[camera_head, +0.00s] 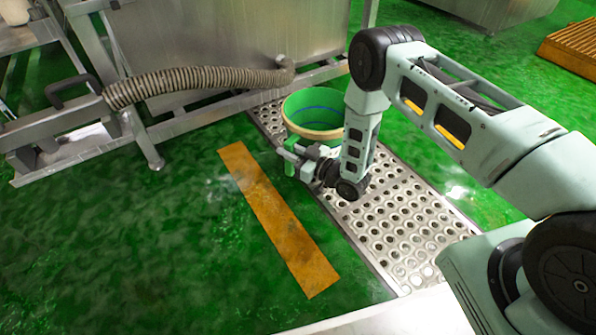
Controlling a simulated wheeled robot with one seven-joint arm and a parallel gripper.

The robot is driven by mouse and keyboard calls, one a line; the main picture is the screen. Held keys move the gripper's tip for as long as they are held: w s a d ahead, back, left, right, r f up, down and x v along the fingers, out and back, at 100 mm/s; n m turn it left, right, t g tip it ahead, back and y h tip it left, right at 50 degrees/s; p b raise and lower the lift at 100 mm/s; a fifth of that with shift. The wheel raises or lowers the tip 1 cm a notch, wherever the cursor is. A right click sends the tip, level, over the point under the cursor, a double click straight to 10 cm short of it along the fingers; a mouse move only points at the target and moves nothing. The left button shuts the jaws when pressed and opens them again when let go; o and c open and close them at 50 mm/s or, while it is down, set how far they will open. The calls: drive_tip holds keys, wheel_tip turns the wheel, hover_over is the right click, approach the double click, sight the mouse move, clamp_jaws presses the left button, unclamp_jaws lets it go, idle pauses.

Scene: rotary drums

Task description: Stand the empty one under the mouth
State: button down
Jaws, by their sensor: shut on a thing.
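A round green tub (313,101) with a pale tan rim stands on or just above the perforated metal grating, in front of the large steel drum housing (230,40). Its inside is green with a blue line and looks empty. My gripper (293,158) is at the tub's near side, low down, shut on the tub; the exact contact is partly hidden by my wrist. My forearm covers the tub's right edge. A ribbed beige hose (200,82) ends against the housing just behind the tub. I cannot make out a clear mouth opening.
The perforated grating (405,225) runs from the housing toward the front right. An orange strip (280,220) lies on the green floor left of it. A metal frame (60,125) stands at left, an orange slatted platform (572,50) at far right. The front-left floor is clear.

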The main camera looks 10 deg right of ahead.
sight(290, 168)
wheel_tip(290, 168, down, 7)
drive_tip(key=b, duration=0.4)
drive_tip(key=shift+f, duration=0.15)
drive_tip(key=shift+f, duration=0.15)
drive_tip(key=c, duration=1.3)
unclamp_jaws()
